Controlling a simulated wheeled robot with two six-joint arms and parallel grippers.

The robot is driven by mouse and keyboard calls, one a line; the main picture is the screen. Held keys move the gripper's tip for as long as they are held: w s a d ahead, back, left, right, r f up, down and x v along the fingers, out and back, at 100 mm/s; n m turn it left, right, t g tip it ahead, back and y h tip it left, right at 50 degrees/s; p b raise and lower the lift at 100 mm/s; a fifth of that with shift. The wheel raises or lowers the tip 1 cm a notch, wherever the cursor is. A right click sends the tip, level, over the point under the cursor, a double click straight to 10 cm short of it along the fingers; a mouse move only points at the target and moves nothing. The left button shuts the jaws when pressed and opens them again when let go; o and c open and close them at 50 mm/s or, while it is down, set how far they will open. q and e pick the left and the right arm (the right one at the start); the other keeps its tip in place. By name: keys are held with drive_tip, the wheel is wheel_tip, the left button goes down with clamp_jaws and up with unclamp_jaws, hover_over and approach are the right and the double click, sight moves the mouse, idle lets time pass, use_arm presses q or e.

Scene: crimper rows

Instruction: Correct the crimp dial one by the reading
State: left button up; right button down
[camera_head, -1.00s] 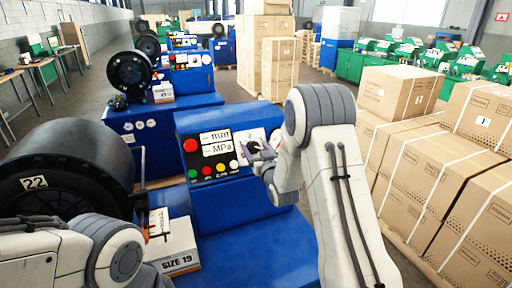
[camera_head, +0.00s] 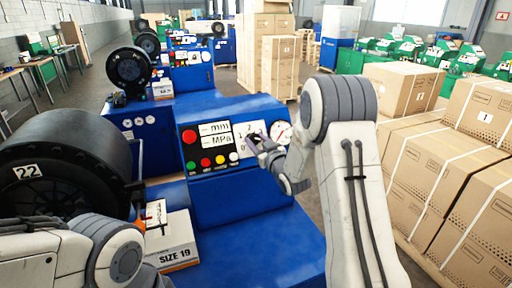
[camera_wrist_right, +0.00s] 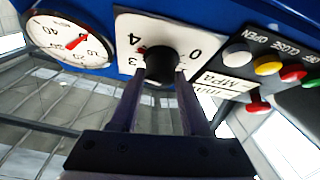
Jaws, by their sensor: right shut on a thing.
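The crimp dial is a white plate with a black knob (camera_wrist_right: 160,62) on the blue machine's sloped panel. In the right wrist view the digits 4, 3 and 0 show around the knob, with a red mark near the 4. My right gripper (camera_wrist_right: 158,75) is shut on the knob, one finger at each side. It also shows in the head view (camera_head: 265,148), covering part of the dial. A round gauge (camera_wrist_right: 70,38) with a red needle sits beside the dial. The mm and MPa display (camera_head: 214,133) is beside the dial too; I cannot read a value on it. My left gripper is out of view.
Red, yellow, green and white buttons (camera_head: 205,162) sit below the display. A SIZE 19 box (camera_head: 178,248) stands at the machine's left, near a black reel marked 22 (camera_head: 60,160). Cartons (camera_head: 440,165) are stacked at the right. Similar blue machines stand behind.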

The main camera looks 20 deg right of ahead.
drive_tip(key=n+b, duration=0.1)
drive_tip(key=n+y, duration=0.1)
drive_tip(key=shift+d+f+n+b, duration=0.2)
drive_tip(key=shift+n+b, duration=0.1)
drive_tip(key=shift+b, duration=0.05)
drive_tip(key=n+y, duration=0.1)
drive_tip(key=n+g+y+b, duration=0.1)
drive_tip(key=n, duration=0.1)
drive_tip(key=shift+r+n, duration=0.2)
drive_tip(key=shift+n, duration=0.1)
drive_tip(key=n+y, duration=0.1)
drive_tip(key=n+g+y, duration=0.1)
drive_tip(key=n, duration=0.1)
drive_tip(key=shift+w+d+r+g, duration=0.1)
drive_tip(key=shift+g, duration=0.2)
drive_tip(key=shift+n+g+y, duration=0.5)
drive_tip(key=shift+n+g, duration=0.1)
drive_tip(key=shift+n, duration=0.8)
drive_tip(key=shift+c, duration=1.9)
unclamp_jaws()
